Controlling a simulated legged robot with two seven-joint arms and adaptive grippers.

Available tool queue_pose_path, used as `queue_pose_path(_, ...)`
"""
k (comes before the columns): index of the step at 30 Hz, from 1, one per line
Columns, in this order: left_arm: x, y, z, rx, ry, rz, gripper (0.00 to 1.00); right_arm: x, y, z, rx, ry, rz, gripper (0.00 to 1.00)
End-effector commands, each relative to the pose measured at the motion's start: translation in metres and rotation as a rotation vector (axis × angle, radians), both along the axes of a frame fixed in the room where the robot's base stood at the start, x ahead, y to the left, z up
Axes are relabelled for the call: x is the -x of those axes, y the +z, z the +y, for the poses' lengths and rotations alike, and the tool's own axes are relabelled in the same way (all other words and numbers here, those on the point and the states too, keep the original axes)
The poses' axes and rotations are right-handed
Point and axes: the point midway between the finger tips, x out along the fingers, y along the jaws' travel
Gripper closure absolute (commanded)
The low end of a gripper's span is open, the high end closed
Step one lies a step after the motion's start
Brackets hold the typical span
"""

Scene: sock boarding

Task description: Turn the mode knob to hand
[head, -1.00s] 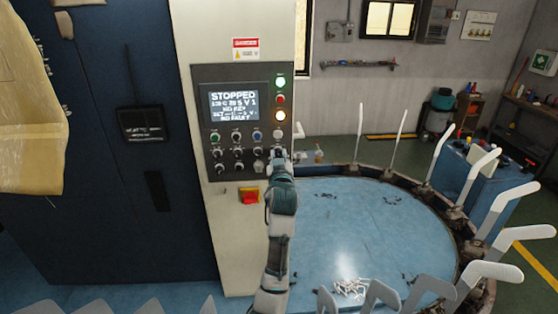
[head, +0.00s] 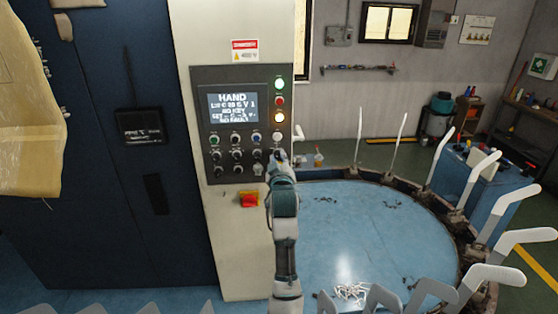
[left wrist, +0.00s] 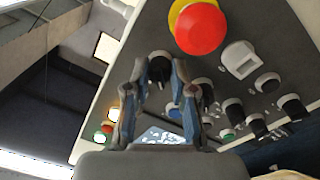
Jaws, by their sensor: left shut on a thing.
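The control panel (head: 204,150) is on the light machine column. Its screen (head: 233,107) reads HAND at the top. My left gripper (head: 279,156) is at the panel's lower right edge. In the left wrist view, my left gripper (left wrist: 160,72) has its two fingers on either side of a black knob (left wrist: 159,66) and is shut on it. In the head view the gripper hides this knob. My right gripper is not in view.
Several other knobs and buttons sit close beside the held knob. A red emergency button on yellow (head: 249,199) is below the panel and also shows in the left wrist view (left wrist: 202,28). A round blue table (head: 350,230) ringed by white sock forms stands at right.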

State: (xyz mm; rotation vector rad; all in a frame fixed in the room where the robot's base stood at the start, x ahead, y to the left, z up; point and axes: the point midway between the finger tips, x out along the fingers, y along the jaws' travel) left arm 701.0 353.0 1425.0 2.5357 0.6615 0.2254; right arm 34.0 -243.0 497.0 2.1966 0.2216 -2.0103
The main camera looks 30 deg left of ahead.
Motion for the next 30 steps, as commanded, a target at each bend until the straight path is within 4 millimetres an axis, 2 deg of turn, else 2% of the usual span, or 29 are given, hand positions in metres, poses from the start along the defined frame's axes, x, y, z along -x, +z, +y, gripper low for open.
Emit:
queue_pose_path(5, 0.0, -0.001, 0.0, 0.002, -0.001, 0.001, 1.0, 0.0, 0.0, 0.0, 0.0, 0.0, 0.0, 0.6)
queue_pose_path(6, 0.0, -0.001, 0.0, 0.002, -0.001, 0.001, 0.73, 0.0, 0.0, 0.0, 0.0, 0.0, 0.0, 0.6)
queue_pose_path(9, 0.0, -0.001, 0.0, 0.001, -0.001, 0.002, 0.5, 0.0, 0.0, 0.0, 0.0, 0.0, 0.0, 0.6)
queue_pose_path(20, 0.003, 0.0, -0.002, 0.0, -0.001, 0.0, 0.5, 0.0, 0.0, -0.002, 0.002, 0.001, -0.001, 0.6)
queue_pose_path(23, 0.014, -0.001, -0.009, -0.001, -0.002, -0.001, 0.5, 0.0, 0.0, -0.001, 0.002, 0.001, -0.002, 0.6)
queue_pose_path(30, 0.06, -0.004, -0.036, 0.002, -0.001, -0.001, 0.5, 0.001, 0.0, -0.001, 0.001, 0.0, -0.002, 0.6)
